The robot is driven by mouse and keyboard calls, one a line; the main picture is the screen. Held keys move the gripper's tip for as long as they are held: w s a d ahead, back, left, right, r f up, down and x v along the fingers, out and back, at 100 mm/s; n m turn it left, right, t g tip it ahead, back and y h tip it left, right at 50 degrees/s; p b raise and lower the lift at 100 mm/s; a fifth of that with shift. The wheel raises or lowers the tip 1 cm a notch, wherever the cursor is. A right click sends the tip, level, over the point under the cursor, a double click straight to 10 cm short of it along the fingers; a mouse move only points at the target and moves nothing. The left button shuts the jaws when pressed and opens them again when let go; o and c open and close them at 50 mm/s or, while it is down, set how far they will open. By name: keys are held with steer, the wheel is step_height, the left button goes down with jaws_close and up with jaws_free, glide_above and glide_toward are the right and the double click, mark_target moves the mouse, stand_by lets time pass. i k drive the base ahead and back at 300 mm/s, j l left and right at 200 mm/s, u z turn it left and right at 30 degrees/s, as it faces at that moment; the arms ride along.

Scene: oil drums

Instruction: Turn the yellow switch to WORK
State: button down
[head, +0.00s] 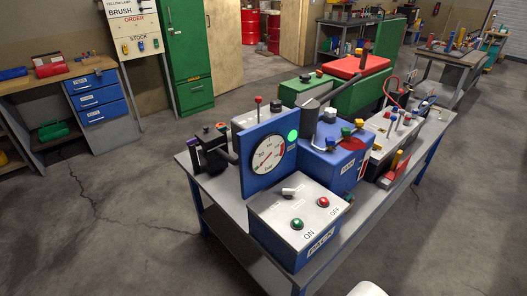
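Several yellow parts show on the machines on the grey workbench (222,196). Small yellow knobs (359,122) sit on top of the blue machine (325,160) in the middle. I cannot tell which of these is the yellow switch, and no WORK label is readable. My gripper is not in view.
A blue box (290,222) with green ON and red OFF buttons stands at the bench's near end, beside a round gauge (268,155). A side bench (27,84) and green cabinet (187,60) stand behind left. The floor around the bench is open.

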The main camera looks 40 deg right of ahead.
mark_target(375, 146)
steer(key=z, duration=1.45)
